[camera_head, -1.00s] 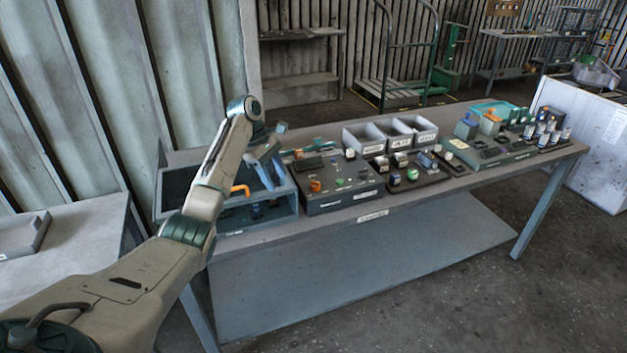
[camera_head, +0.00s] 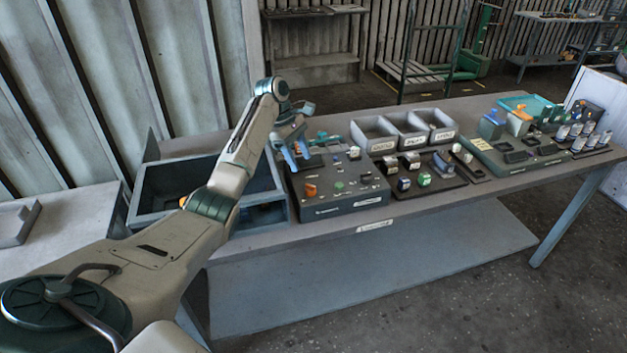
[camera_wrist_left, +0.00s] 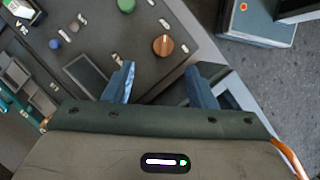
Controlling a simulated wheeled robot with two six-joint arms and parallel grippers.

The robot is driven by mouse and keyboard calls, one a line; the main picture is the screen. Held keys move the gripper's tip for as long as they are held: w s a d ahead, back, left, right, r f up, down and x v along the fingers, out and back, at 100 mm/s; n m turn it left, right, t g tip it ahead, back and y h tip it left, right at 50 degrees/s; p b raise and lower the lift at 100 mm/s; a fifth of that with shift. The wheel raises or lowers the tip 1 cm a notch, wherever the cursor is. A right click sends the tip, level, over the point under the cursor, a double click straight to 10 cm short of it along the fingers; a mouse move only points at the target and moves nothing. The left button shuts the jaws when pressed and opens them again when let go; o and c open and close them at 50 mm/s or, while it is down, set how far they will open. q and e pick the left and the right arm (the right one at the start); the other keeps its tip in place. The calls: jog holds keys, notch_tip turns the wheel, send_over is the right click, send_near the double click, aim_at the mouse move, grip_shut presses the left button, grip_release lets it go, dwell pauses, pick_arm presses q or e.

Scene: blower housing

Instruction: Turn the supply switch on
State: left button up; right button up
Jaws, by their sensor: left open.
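A grey control panel box (camera_head: 345,207) stands at the table's front edge, left of its middle. An orange rotary knob (camera_head: 310,189) with a pale line across it sits on the panel's front left; it also shows in the left wrist view (camera_wrist_left: 163,45). It appears to be the supply switch, but I cannot read its label. My left gripper (camera_head: 294,155) is open and empty above the panel's left side. In the left wrist view the fingertips (camera_wrist_left: 160,68) are apart, and the knob lies just beyond the gap between them. My right gripper is not in view.
A green knob (camera_wrist_left: 126,4) and a blue button (camera_wrist_left: 56,43) are near the orange knob. An open grey bin (camera_head: 160,214) stands left of the panel. Pale bins (camera_head: 374,136) stand behind it. Small switches on a dark tray (camera_head: 447,181) stand to its right.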

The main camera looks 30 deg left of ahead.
aim_at(310, 185)
pick_arm(q)
jog(key=f, duration=0.1)
jog(key=d+f+p, duration=0.1)
jog(key=s+d+f, duration=0.1)
jog(key=f, duration=0.1)
jog(key=shift+p, duration=0.4)
jog(key=x, duration=0.2)
jog(key=p+x, duration=0.1)
jog(key=x, duration=0.1)
jog(key=shift+w+f, duration=0.1)
jog(key=shift+w, duration=0.25)
jog(key=shift+s, duration=0.1)
jog(key=shift+c, duration=0.6)
jog(key=c, duration=0.8)
jog(key=shift+c, duration=0.2)
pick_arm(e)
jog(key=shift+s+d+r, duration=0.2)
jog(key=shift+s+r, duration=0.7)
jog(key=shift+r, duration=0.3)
